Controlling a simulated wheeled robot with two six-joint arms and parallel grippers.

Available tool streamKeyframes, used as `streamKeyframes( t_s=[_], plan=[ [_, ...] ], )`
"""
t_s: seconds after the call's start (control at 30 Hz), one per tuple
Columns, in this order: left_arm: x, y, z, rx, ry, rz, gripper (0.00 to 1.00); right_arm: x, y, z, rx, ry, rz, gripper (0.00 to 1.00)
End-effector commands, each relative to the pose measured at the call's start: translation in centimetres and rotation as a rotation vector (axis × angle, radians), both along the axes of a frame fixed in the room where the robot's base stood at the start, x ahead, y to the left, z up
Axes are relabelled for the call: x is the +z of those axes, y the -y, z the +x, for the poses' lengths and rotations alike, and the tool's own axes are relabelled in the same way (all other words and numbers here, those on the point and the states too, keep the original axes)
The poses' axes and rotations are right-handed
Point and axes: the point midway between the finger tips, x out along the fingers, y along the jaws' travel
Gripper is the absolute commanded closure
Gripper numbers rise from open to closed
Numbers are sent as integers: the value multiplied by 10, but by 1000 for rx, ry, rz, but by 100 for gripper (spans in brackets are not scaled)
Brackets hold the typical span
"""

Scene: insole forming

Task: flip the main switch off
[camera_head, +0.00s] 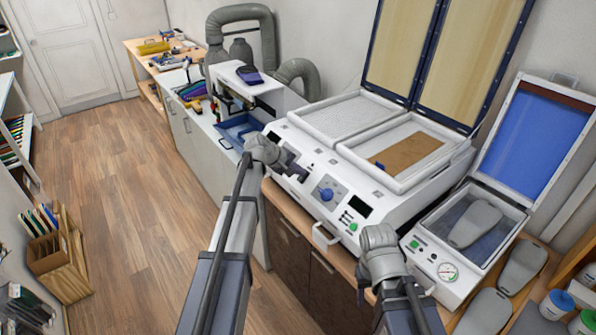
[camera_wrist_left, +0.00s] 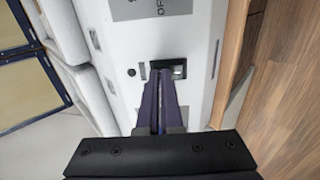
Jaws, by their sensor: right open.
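My left gripper (camera_wrist_left: 160,78) is shut and empty. Its dark fingertips point at the panel and overlap the switch's left edge in view; contact cannot be told. In the head view my left gripper (camera_head: 297,172) is at the left part of the panel and hides some of it. My right gripper (camera_head: 362,292) is open, low in front of the machine.
The white machine (camera_head: 375,205) has a blue knob (camera_head: 326,194), a green button and a front handle (camera_head: 325,238). A vacuum press (camera_head: 450,275) with a gauge and grey insoles are at right. A blue tray (camera_head: 240,128) is on the left counter.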

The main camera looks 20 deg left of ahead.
Motion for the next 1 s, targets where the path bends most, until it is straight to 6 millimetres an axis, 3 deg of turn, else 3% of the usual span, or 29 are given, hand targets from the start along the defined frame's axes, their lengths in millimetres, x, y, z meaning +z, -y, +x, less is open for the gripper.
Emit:
streamKeyframes(
  t_s=[0.17,0.7,1.0],
  plan=[
    [-3,7,5,-8,1,-3,100,-3,0,0,0,0,0,50],
    [15,7,5,-8,3,-5,100,15,0,0,0,0,0,50],
    [15,4,3,-4,1,-3,100,14,0,0,-1,0,0,50]
  ],
)
